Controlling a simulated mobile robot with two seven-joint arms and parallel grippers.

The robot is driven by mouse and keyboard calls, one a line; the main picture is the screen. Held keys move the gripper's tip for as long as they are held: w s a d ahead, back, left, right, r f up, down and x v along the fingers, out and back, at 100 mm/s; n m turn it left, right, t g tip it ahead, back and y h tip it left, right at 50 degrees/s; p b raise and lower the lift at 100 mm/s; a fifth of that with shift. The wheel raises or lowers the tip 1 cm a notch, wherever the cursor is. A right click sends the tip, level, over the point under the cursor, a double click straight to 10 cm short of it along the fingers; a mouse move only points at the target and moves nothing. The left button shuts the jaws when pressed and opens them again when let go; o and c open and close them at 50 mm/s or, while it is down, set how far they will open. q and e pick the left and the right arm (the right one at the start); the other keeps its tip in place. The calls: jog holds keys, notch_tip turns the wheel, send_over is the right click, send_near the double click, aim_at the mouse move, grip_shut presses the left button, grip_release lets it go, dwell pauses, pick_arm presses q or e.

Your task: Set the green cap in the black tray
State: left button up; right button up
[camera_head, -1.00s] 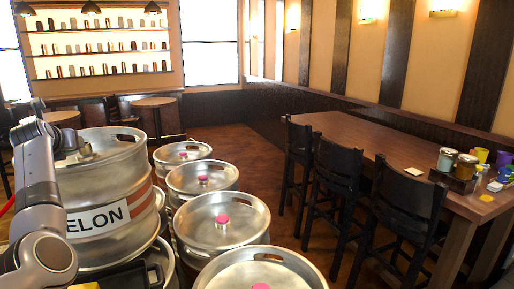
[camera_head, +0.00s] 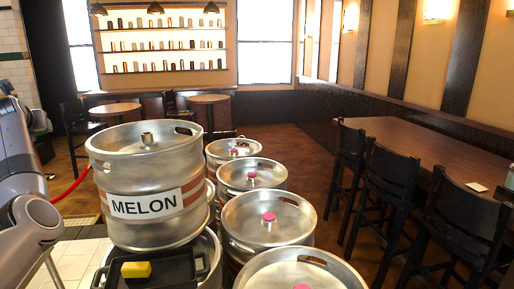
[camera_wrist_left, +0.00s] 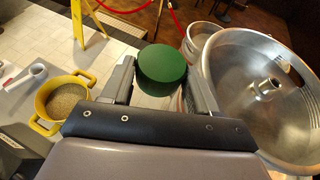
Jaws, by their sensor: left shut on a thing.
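The green cap (camera_wrist_left: 162,68) is a round dark green disc in the left wrist view, held between the fingers of my left gripper (camera_wrist_left: 160,76). The gripper is shut on it, with a finger at each side. In the head view only my left arm shows at the left edge; the gripper and cap are out of that picture. The black tray (camera_head: 185,268) sits at the bottom of the head view, in front of the MELON keg, and a yellow block (camera_head: 136,269) lies in it. My right gripper is in neither current view.
The tall MELON keg (camera_head: 150,170) stands behind the tray, and its top also shows right of the cap in the wrist view (camera_wrist_left: 270,85). Several kegs with pink caps stand to the right. A yellow two-handled bowl (camera_wrist_left: 50,127) of grains is at the wrist view's left.

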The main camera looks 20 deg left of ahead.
pick_arm(q)
jog(key=d+f+m+t+h, duration=0.2)
jog(key=d+f+m+h, duration=0.3)
jog(key=d, duration=0.7)
jog(key=d+f+m+t+h, duration=0.2)
jog(key=d+f+m+h, duration=0.3)
jog(key=d, duration=0.7)
jog(key=s+d+f+m+g+h, duration=0.1)
jog(key=s+d+f+m+h, duration=0.2)
jog(key=d, duration=0.8)
jog(key=s+d+f+m+g+h, duration=0.2)
jog(key=s+d+f+m+h, duration=0.2)
jog(key=d, duration=0.6)
jog(key=s+d+f+m+g+h, duration=0.2)
jog(key=s+d+f+m+h, duration=0.1)
jog(key=d, duration=0.8)
jog(key=shift+s+d+f+m+h, duration=0.4)
jog(key=shift+f+h, duration=0.1)
jog(key=shift+f, duration=0.35)
